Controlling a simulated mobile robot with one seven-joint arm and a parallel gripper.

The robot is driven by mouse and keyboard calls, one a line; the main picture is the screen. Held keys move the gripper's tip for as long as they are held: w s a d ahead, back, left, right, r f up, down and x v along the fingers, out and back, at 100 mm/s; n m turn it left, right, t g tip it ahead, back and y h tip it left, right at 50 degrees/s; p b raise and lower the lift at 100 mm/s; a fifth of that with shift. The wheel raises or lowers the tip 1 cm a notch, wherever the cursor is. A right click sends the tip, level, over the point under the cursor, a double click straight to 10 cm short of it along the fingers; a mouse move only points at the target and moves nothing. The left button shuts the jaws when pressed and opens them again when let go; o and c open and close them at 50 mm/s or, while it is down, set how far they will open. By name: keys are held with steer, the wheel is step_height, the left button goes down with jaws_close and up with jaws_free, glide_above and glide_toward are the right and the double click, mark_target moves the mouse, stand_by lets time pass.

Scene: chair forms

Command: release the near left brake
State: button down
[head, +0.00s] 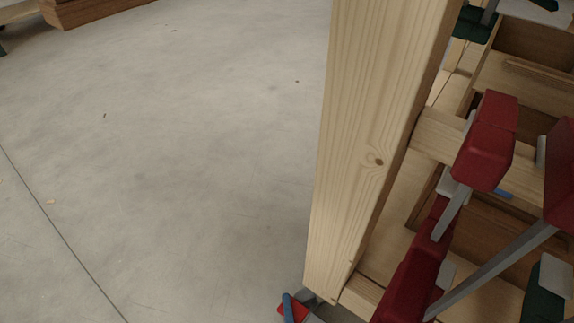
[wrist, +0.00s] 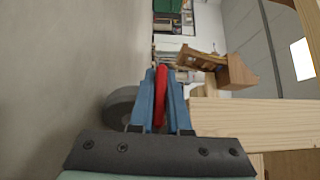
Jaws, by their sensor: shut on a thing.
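In the wrist view my gripper (wrist: 161,80) has its two blue fingers shut on a red brake pedal (wrist: 161,98), which stands between them. A grey caster wheel (wrist: 121,107) is just left of the fingers, partly hidden behind them. In the head view the red pedal (head: 299,309) shows at the bottom, at the foot of a wooden post, with a blue finger of my gripper (head: 288,308) against it. Most of the caster and the rest of my gripper are out of the head view.
A thick wooden post (head: 365,150) rises beside the pedal. To its right are a wooden frame and several red-handled clamps (head: 487,140) with grey bars. Bare concrete floor (head: 180,150) lies open to the left. A wooden stack (head: 85,10) is far off.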

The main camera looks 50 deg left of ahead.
steer(key=shift+w+d+r+m+t+y, duration=0.1)
steer(key=shift+r+m+t+y, duration=0.35)
steer(key=shift+m, duration=0.35)
steer(key=shift+r+t, duration=0.1)
steer(key=shift+t, duration=0.15)
steer(key=c, duration=0.9)
jaws_free()
